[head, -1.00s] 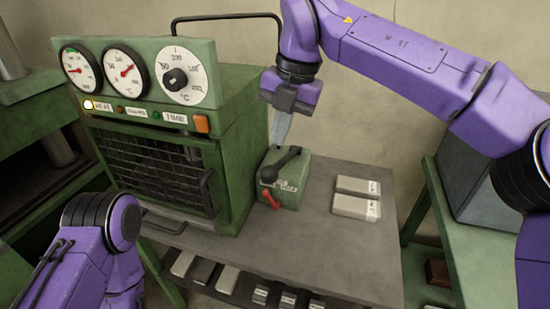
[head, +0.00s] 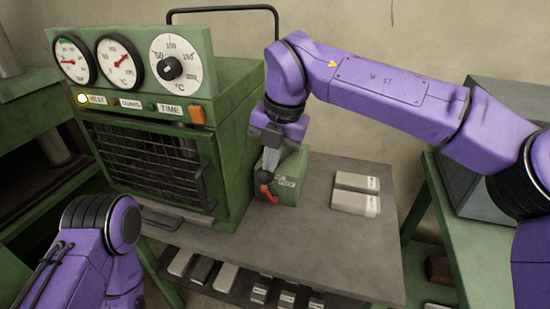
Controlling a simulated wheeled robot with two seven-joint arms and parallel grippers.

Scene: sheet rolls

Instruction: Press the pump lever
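The pump is a green box (head: 288,186) on the grey table, right of the green oven, with a lettered front and a short red handle (head: 267,194) low at its left. My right gripper (head: 268,172) points down at the pump's front left, its pale fingers together and seemingly empty. The black pump lever is hidden behind the gripper, so I cannot tell whether they touch or whether the lever has moved. My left gripper is out of view; only my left arm shows at lower left.
The green oven (head: 228,150) with dials and a barred door stands close left of the pump. Two pale wrapped blocks (head: 356,192) lie on the grey table (head: 325,240) to the right. The table front is clear. Several blocks sit on the shelf below.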

